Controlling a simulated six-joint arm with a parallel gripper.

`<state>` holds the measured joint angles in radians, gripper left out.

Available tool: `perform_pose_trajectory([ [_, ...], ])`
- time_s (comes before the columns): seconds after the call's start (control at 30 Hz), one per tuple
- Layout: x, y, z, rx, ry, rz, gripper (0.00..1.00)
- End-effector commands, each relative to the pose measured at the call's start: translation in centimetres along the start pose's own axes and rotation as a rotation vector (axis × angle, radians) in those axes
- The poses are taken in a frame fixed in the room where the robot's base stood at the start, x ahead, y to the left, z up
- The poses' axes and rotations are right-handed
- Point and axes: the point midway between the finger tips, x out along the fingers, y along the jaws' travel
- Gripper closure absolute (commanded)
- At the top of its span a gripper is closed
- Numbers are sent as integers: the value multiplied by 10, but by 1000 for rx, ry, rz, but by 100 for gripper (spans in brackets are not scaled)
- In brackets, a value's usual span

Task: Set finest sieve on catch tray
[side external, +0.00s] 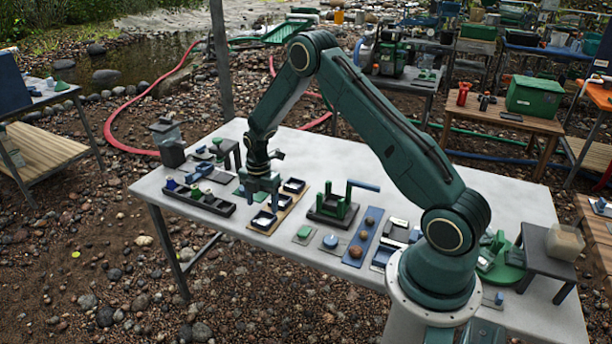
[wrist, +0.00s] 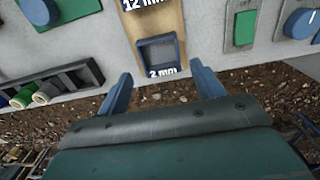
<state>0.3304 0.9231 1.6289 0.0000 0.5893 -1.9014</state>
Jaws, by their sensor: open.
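A small square dark-framed sieve (wrist: 178,51) sits on a tan board (wrist: 164,22) in the wrist view, above a "2 mm" label. A "12 mm" label shows farther up the board. In the side view the board (side external: 251,229) holds several dark square sieves, the nearest (side external: 263,220) at its front end. My gripper (side external: 262,204) is open and empty above this front end. In the wrist view its two blue fingers (wrist: 161,70) are apart, on either side of the sieve's near edge. I cannot tell which item is the catch tray.
A dark rack of small vials (side external: 205,201) lies left of the board. A green-framed stand (side external: 333,207) is to its right, then a blue strip (side external: 363,236) with round brown pieces. The table's front edge is close to the board.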

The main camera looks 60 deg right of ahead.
Motion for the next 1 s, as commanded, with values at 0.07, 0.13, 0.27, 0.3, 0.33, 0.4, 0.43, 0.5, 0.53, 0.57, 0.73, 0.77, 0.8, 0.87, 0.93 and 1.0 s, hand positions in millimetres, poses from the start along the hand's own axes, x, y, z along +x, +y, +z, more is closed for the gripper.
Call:
perform_pose_trajectory([
  [0.07, 5, 0, 0, 0, 0, -1, 33],
  [0.13, 9, 0, 0, 0, 1, -2, 33],
  [0.27, 16, 0, 0, 0, 0, -1, 33],
  [0.3, 18, 0, 0, 0, 0, -1, 33],
  [0.33, 20, 0, 0, 0, 0, -1, 33],
  [0.4, 24, 0, 0, 0, 1, -2, 33],
  [0.43, 26, 0, 0, 0, 1, -2, 33],
  [0.5, 30, 0, 0, 0, 0, -1, 33],
  [0.53, 31, 0, 0, 0, 0, -1, 33],
  [0.57, 33, 0, 0, 0, 0, -1, 33],
  [0.73, 42, 0, 0, 0, 0, -1, 33],
  [0.77, 44, 0, 0, 0, 0, -1, 33],
  [0.8, 45, 0, 0, 0, 0, -1, 33],
  [0.87, 48, 0, 0, 0, 0, -1, 33],
  [0.93, 50, 0, 0, 0, 1, -1, 33],
  [1.0, 52, 0, 0, 0, 0, -1, 33],
])
